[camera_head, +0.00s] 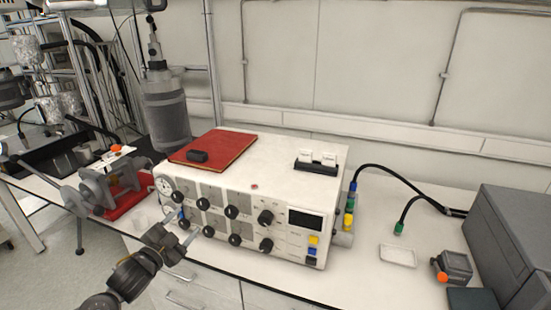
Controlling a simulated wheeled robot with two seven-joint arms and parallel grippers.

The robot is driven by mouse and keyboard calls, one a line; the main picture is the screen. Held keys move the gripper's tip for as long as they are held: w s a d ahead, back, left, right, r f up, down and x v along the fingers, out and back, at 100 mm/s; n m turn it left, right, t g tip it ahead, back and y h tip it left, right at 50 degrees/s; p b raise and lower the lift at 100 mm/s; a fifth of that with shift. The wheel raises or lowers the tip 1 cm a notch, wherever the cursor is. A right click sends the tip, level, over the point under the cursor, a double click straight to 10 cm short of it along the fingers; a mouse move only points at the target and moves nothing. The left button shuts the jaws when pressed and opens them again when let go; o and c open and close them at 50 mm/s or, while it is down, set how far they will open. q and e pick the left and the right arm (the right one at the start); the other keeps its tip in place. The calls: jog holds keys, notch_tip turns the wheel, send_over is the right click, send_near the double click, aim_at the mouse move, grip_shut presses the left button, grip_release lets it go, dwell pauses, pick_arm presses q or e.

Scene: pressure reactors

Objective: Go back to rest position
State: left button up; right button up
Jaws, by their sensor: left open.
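My left gripper (178,222) is open in front of the left part of a white control box (290,185). Its fingers point toward the lower left knobs and the gauge (164,187) on the front panel. I cannot tell whether a finger touches the panel. No object shows between the fingers. My left arm comes in from the bottom left. My right gripper is not in view.
A red book (222,148) with a small black object lies on the box. A grey cylinder (166,115) stands behind it. A red-based clamp device (120,190) is at the left. A white tray (398,255) and a dark grey machine (515,240) are at the right.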

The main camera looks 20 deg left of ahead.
pick_arm(q)
jog(key=s+a+f+n+g+y, duration=0.15)
jog(key=a+f, duration=0.25)
jog(key=f, duration=0.7)
jog(key=s+a+f+n+g+y, duration=0.1)
jog(key=s+a+f+n+g, duration=0.2)
jog(key=f, duration=0.8)
jog(key=s+f+g, duration=0.2)
jog(key=s+f, duration=0.2)
jog(key=f, duration=0.5)
jog(key=s+f+g, duration=0.3)
jog(key=s+f, duration=0.1)
jog(key=f, duration=0.5)
jog(key=s+d+f+n+g, duration=0.1)
jog(key=s+d+f+g, duration=0.15)
jog(key=s+f, duration=0.35)
jog(key=s+d+f+g+h+b, duration=0.1)
jog(key=s+d+f, duration=0.3)
jog(key=s+f, duration=0.2)
jog(key=s+d+f+n+g, duration=0.1)
jog(key=s+d+f, duration=0.2)
jog(key=s+f, duration=0.25)
jog(key=s+d+f+g+h+b, duration=0.1)
jog(key=s+d+f, duration=0.5)
jog(key=s+d, duration=0.7)
jog(key=d+g+h, duration=0.1)
jog(key=d+g, duration=0.1)
jog(key=d, duration=0.1)
jog(key=shift+s, duration=0.25)
